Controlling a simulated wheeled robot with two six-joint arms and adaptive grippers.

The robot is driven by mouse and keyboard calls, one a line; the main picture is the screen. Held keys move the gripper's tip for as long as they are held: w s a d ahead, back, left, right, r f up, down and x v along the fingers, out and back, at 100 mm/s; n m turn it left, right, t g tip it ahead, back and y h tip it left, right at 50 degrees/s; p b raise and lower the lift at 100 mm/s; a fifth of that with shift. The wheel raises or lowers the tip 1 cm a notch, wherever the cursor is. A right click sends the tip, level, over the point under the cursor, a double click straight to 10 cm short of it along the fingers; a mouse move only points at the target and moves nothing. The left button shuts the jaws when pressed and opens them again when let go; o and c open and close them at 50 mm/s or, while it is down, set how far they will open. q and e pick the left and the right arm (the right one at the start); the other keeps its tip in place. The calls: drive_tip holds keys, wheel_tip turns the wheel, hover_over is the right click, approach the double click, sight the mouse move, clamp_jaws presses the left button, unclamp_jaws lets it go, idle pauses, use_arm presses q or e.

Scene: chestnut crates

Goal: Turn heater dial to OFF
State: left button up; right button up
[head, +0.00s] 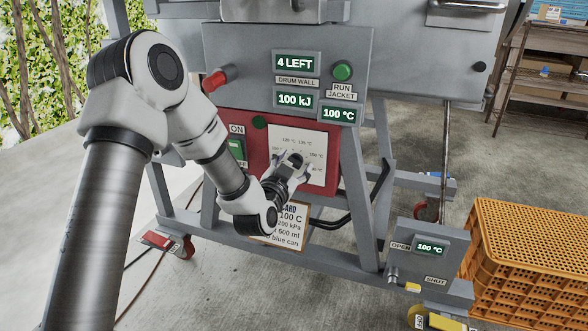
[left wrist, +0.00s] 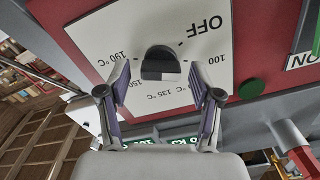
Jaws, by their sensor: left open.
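The heater dial is a black knob (left wrist: 160,62) on a white scale plate (left wrist: 205,66), which shows upside down in the left wrist view with OFF, 100, 135 °C, 150 and 190 °C marks. I cannot tell for sure which mark it points at. My left gripper (left wrist: 158,82) is open, with one finger on each side of the knob and a gap to both. In the head view my left gripper (head: 293,166) is in front of the scale plate (head: 283,132) and largely hides the knob. My right gripper is not in view.
The plate is on a red panel (head: 258,150) with a green ON switch (head: 237,150) to its left. Above are lit displays reading 4 LEFT, 100 kJ and 100 °C (head: 339,114), a red knob (head: 215,81) and a green button (head: 343,72). An orange crate (head: 525,215) stands right.

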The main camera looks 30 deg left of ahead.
use_arm(q)
drive_tip(key=c, duration=1.2)
drive_tip(key=shift+o, duration=0.2)
drive_tip(key=shift+n, duration=0.3)
drive_tip(key=n+p, duration=0.1)
drive_tip(key=n, duration=0.2)
drive_tip(key=shift+a+r, duration=0.1)
drive_tip(key=shift+a, duration=0.05)
drive_tip(key=n+p, duration=0.1)
drive_tip(key=n, duration=0.4)
drive_tip(key=shift+a, duration=0.15)
drive_tip(key=shift+n, duration=0.3)
drive_tip(key=o, duration=1.2)
drive_tip(key=shift+c, duration=0.2)
